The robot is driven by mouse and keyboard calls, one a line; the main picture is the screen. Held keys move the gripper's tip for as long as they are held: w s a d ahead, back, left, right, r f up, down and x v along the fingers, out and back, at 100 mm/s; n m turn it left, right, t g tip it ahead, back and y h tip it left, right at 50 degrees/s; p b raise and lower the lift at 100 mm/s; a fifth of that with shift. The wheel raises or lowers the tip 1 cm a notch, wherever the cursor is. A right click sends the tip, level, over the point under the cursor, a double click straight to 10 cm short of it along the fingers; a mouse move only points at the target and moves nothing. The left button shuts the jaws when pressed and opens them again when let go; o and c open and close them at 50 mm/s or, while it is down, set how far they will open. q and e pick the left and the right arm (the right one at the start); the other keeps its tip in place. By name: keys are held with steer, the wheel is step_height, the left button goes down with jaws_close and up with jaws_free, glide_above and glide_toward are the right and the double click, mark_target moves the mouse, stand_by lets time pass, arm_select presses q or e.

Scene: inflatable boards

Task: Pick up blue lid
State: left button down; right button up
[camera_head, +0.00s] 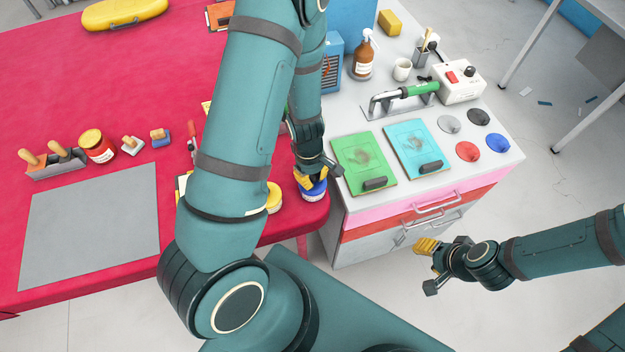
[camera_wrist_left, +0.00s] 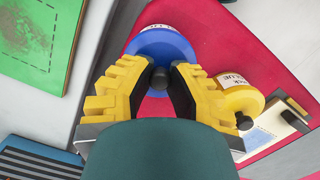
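A blue round lid with a dark knob (camera_wrist_left: 158,79) sits on a can at the corner of the red table; in the head view it (camera_head: 316,192) is partly covered by my left gripper (camera_head: 314,181). In the left wrist view my left gripper (camera_wrist_left: 160,76) has its two yellow fingers apart, one on each side of the knob. No firm grip on the knob shows. The can under the lid is mostly hidden. My right gripper (camera_head: 429,268) is open and empty, over the floor at lower right.
A yellow-lidded glue can (camera_wrist_left: 240,97) stands close beside the blue one. The white cabinet (camera_head: 445,160) next to the table holds green and light-blue boards, several coloured discs and a bottle. My left arm covers part of the red table (camera_head: 100,205).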

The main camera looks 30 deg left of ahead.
mark_target(313, 177)
arm_select(q)
step_height(313, 177, up, 10)
steer(key=p, duration=0.3)
steer(key=shift+f, duration=0.25)
steer(key=shift+s+n+p, duration=0.1)
steer(key=shift+n+p, duration=0.2)
steer(key=shift+p, duration=0.05)
steer(key=shift+a+f+n, duration=0.1)
steer(key=shift+f+n, duration=0.25)
steer(key=shift+n, duration=0.45)
steer(key=f+n, duration=0.1)
steer(key=f+n+y, duration=0.1)
steer(key=n, duration=0.1)
steer(key=shift+n+t, duration=0.3)
step_height(313, 177, down, 6)
steer(key=b, duration=0.5)
steer(key=shift+f+b, duration=0.1)
steer(key=shift+b, duration=0.2)
steer(key=shift+f+p, duration=0.1)
steer(key=shift+p, duration=0.2)
stand_by(1.2)
